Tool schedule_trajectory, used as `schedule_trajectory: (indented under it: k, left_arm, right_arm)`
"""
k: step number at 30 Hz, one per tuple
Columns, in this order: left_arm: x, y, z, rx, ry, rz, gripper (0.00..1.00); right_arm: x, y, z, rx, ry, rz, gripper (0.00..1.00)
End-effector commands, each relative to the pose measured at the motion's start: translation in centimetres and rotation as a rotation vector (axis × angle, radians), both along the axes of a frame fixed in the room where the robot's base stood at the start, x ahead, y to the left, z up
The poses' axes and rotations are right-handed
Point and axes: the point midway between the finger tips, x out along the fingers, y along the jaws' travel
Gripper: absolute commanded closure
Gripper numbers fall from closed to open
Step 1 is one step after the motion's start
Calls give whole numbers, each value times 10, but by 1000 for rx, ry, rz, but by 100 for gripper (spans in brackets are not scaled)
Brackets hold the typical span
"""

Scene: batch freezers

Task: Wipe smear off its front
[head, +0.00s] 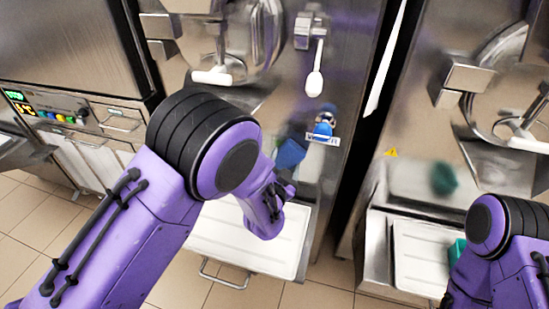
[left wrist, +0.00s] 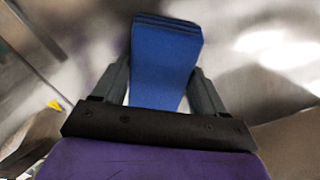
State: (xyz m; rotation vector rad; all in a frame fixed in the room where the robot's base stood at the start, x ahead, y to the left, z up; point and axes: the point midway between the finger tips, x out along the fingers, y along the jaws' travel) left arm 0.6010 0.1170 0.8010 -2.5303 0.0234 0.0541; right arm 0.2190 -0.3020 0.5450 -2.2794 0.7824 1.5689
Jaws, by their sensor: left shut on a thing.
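My left gripper (head: 284,186) is in front of the middle freezer's steel front (head: 318,178), above its white drip tray (head: 290,240). It is shut on a blue cloth (head: 290,153), which looks folded. In the left wrist view the cloth (left wrist: 165,60) stands between the two grey fingers of the gripper (left wrist: 160,90), its far end toward blurred steel. I cannot tell whether it touches the steel. No smear is clear on the middle front; the arm and cloth hide part of it. A blurred dark green patch (head: 444,178) shows on the right freezer's front, smear or reflection.
A white-handled lever (head: 314,75) and a blue-and-steel knob (head: 323,127) stick out above the cloth. A yellow triangle label (head: 391,153) is on the right freezer. A teal thing (head: 457,250) lies near my right arm. A control panel (head: 50,111) stands left.

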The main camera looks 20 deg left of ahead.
Motion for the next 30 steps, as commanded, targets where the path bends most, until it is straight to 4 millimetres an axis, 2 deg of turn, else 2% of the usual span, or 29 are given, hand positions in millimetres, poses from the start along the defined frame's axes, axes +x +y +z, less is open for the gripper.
schedule_trajectory:
  k: [1,7,16,23,30]
  left_arm:
    - [2,-24,24,8,-49,-38,53]
    - [2,-35,24,8,-48,-38,53]
    - [4,-64,24,9,-50,-38,53]
    - [2,-66,24,10,-48,-38,53]
    - [4,-46,24,10,-47,-36,53]
  right_arm:
    - [0,0,-1,0,0,0,57]
    - [0,0,-2,0,0,0,57]
    - [0,0,-6,0,0,0,57]
    - [0,0,-6,0,0,0,57]
    - [0,0,-5,0,0,0,57]
